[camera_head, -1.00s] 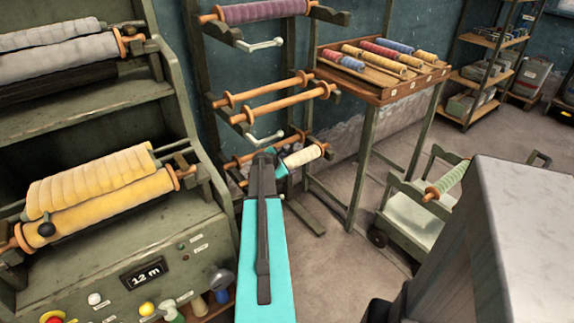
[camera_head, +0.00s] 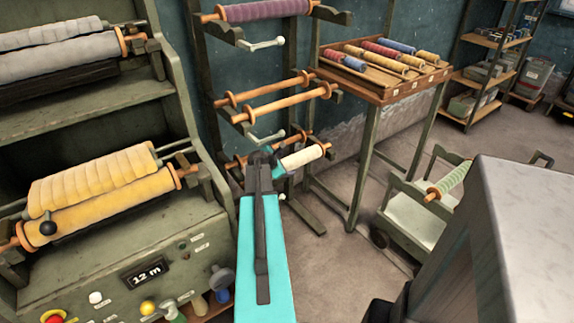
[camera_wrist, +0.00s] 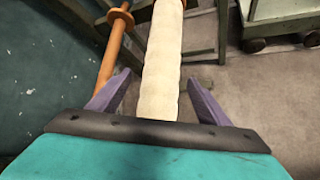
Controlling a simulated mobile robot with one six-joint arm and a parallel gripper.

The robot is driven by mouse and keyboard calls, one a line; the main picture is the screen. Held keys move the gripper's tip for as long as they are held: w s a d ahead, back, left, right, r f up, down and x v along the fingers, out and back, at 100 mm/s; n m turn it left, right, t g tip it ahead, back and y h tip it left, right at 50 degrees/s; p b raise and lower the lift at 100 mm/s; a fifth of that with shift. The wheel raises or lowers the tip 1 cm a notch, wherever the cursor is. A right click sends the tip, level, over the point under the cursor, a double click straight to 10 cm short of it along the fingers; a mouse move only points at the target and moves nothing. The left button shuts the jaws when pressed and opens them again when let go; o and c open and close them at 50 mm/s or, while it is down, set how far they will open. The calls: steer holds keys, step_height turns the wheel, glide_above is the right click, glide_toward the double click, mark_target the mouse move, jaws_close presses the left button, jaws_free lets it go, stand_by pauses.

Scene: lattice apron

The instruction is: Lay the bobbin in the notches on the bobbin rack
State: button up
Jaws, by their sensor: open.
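The cream bobbin (camera_head: 301,158) lies low by the bobbin rack (camera_head: 332,16), just beyond my gripper; its right end has an orange flange. In the wrist view the cream roll (camera_wrist: 163,45) runs away from me between the spread purple fingers of my gripper (camera_wrist: 158,78). The gripper is open around it, with gaps visible on both sides. In the head view my arm partly hides the gripper and the bobbin's near end. I cannot tell whether its ends rest in notches.
The rack also bears a purple roll (camera_head: 262,10) and bare orange spindles (camera_head: 275,101). A machine with yellow rolls (camera_head: 100,205) stands left. A table of coloured spools (camera_head: 385,55) and a cart with a green roll (camera_head: 450,180) stand right. Grey floor lies between.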

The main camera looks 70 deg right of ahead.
steer(key=v, duration=0.7)
steer(key=shift+a+r, duration=0.15)
steer(key=shift+a, duration=0.05)
stand_by(0.8)
